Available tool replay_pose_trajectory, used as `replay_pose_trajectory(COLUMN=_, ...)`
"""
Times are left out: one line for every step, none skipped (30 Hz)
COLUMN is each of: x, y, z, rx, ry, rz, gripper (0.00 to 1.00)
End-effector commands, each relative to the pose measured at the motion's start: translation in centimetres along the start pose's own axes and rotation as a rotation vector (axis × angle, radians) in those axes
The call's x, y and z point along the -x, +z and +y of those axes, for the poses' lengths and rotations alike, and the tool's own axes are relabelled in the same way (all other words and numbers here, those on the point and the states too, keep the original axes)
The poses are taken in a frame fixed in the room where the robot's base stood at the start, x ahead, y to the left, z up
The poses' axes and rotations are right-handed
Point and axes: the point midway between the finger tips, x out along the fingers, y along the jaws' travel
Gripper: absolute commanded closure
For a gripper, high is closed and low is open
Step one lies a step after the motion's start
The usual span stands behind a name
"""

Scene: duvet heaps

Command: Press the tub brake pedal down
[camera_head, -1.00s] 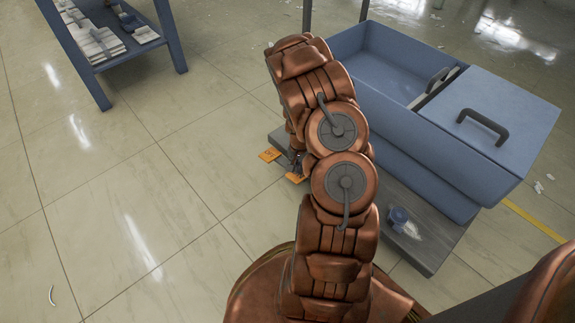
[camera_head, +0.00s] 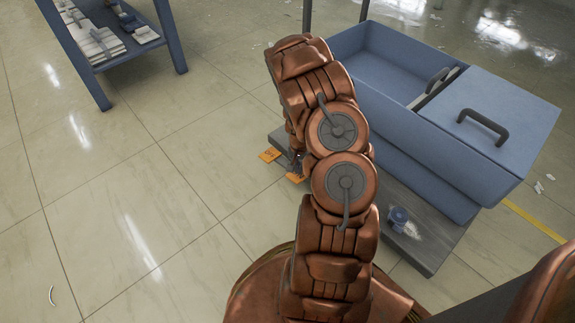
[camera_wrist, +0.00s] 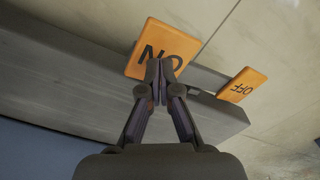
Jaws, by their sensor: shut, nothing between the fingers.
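The tub (camera_head: 480,165) is a blue bin on a grey platform (camera_head: 440,245) at the right of the head view. Its brake has two orange pedal plates at the platform's edge. The ON plate (camera_wrist: 165,45) lies right at my fingertips in the wrist view, and the OFF plate (camera_wrist: 242,85) is to its right. In the head view the OFF plate (camera_head: 270,155) is in the open, while the ON plate (camera_head: 297,178) is partly hidden by my arm. My gripper (camera_wrist: 160,72) is shut and empty, its tips overlapping the ON plate. I cannot tell whether they touch.
The tub's lid with a dark handle (camera_head: 483,121) covers its near part; the far part is open. A blue shelf unit (camera_head: 92,78) stands upper left. The tiled floor at left is mostly clear.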

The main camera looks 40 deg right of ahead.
Motion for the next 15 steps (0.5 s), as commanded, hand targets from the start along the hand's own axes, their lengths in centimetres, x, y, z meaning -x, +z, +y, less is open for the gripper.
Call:
replay_pose_trajectory(x=0.00, y=0.00, z=0.00, rx=0.000, ry=0.000, rz=0.000, gripper=1.00)
replay_pose_trajectory(x=0.00, y=0.00, z=0.00, rx=0.000, ry=0.000, rz=0.000, gripper=1.00)
replay_pose_trajectory(x=-0.02, y=0.00, z=0.00, rx=0.000, ry=0.000, rz=0.000, gripper=1.00)
replay_pose_trajectory(x=-0.04, y=0.01, z=0.00, rx=0.000, ry=0.000, rz=0.000, gripper=1.00)
replay_pose_trajectory(x=-0.06, y=0.01, z=0.00, rx=0.000, ry=0.000, rz=0.000, gripper=1.00)
replay_pose_trajectory(x=-0.11, y=0.01, z=0.00, rx=0.000, ry=0.000, rz=0.000, gripper=1.00)
replay_pose_trajectory(x=-0.15, y=0.01, z=0.00, rx=0.000, ry=0.000, rz=0.000, gripper=1.00)
replay_pose_trajectory(x=-0.21, y=0.01, z=0.00, rx=0.000, ry=0.000, rz=0.000, gripper=1.00)
replay_pose_trajectory(x=-0.29, y=0.01, z=-0.01, rx=0.000, ry=0.000, rz=-0.001, gripper=1.00)
replay_pose_trajectory(x=-0.37, y=0.02, z=0.00, rx=0.000, ry=0.000, rz=-0.001, gripper=1.00)
replay_pose_trajectory(x=-0.44, y=0.02, z=-0.01, rx=0.000, ry=0.000, rz=-0.001, gripper=1.00)
replay_pose_trajectory(x=-0.54, y=0.03, z=0.00, rx=0.000, ry=0.000, rz=-0.001, gripper=1.00)
replay_pose_trajectory(x=-0.61, y=0.03, z=-0.01, rx=0.000, ry=0.000, rz=-0.001, gripper=1.00)
replay_pose_trajectory(x=-0.69, y=0.04, z=0.00, rx=0.000, ry=0.000, rz=-0.001, gripper=1.00)
replay_pose_trajectory(x=-0.78, y=0.04, z=-0.01, rx=0.000, ry=0.000, rz=-0.001, gripper=1.00)
